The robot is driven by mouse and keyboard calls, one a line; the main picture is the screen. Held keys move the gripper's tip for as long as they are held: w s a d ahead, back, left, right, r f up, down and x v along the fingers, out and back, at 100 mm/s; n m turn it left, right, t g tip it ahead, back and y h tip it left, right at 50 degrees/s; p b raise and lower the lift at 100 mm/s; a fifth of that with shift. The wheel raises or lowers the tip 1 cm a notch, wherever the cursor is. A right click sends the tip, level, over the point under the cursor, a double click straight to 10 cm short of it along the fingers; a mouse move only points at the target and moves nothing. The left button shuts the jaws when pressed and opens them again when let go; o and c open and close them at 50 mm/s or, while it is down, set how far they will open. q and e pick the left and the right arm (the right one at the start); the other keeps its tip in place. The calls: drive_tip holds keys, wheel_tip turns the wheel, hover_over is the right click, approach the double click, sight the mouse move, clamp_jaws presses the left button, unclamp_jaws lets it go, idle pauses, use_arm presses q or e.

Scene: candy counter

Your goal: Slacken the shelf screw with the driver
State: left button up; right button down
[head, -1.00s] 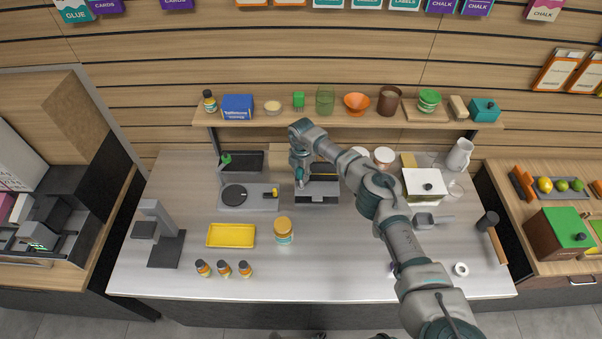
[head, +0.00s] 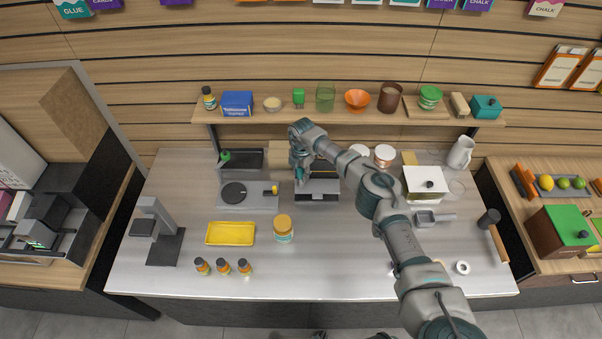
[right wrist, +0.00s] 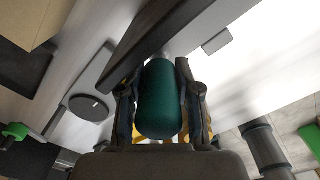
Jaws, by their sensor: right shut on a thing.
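My right gripper (head: 300,176) is over the back middle of the counter, pointing down. In the right wrist view the fingers of this gripper (right wrist: 160,95) are shut around the driver's teal handle (right wrist: 160,102). The driver's pale tip end points away from the palm, towards a dark bar (right wrist: 150,38); I cannot tell whether it touches anything. In the head view the arm hides most of the driver. A dark-and-grey fixture (head: 320,190) stands just right of the gripper. I cannot make out the shelf screw. My left gripper is not in view.
A grey plate with a round dark disc (head: 234,193) lies left of the gripper, with a black tray (head: 242,159) behind it. A loaded wooden shelf (head: 455,118) runs behind. A jar (head: 283,228) and yellow tray (head: 230,233) stand in front. The front centre counter is clear.

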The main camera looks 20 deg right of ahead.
drive_tip(key=shift+f+n+b, duration=0.1)
drive_tip(key=shift+n+b, duration=0.4)
drive_tip(key=shift+n, duration=0.6)
drive_tip(key=shift+n+b, duration=0.55)
drive_tip(key=shift+n, duration=0.45)
